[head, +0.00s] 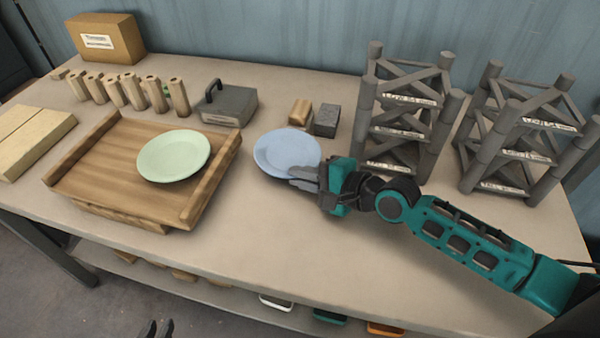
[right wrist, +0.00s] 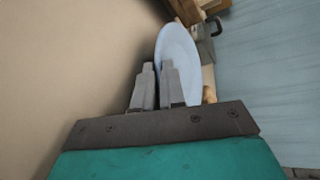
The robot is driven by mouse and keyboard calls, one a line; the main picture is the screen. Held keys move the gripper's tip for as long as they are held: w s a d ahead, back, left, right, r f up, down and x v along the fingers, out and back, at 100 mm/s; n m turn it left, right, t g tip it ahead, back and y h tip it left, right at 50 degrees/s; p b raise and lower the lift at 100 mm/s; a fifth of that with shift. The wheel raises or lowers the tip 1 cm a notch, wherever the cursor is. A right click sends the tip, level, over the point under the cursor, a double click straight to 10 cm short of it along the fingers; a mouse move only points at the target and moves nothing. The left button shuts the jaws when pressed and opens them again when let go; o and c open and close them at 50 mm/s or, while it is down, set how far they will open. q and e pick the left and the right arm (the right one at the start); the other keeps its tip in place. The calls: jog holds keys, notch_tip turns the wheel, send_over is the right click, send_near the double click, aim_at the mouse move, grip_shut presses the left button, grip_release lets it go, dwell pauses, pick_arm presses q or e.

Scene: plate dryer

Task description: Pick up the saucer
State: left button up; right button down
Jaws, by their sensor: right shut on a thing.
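A light blue saucer (head: 284,150) is in the middle of the table in the head view, right of the wooden tray. My right gripper (head: 305,179) comes from the right and is shut on the saucer's near right rim. The right wrist view shows the saucer (right wrist: 177,62) with its rim between the two grey fingers (right wrist: 158,90). I cannot tell whether the saucer touches the table. A pale green plate (head: 173,156) lies on the wooden tray (head: 95,172). My left gripper (head: 157,328) shows only as two dark, separated tips at the bottom edge, away from the table.
Two grey racks (head: 405,115) (head: 525,130) stand at the right. A wooden block (head: 299,112) and a dark block (head: 326,120) lie behind the saucer. A grey box with handle (head: 230,104) and several wooden posts (head: 130,92) stand behind the tray. The front table is clear.

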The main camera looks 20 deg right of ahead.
notch_tip(320, 180, up, 19)
jog(key=p, duration=0.4)
jog(key=shift+r, duration=0.2)
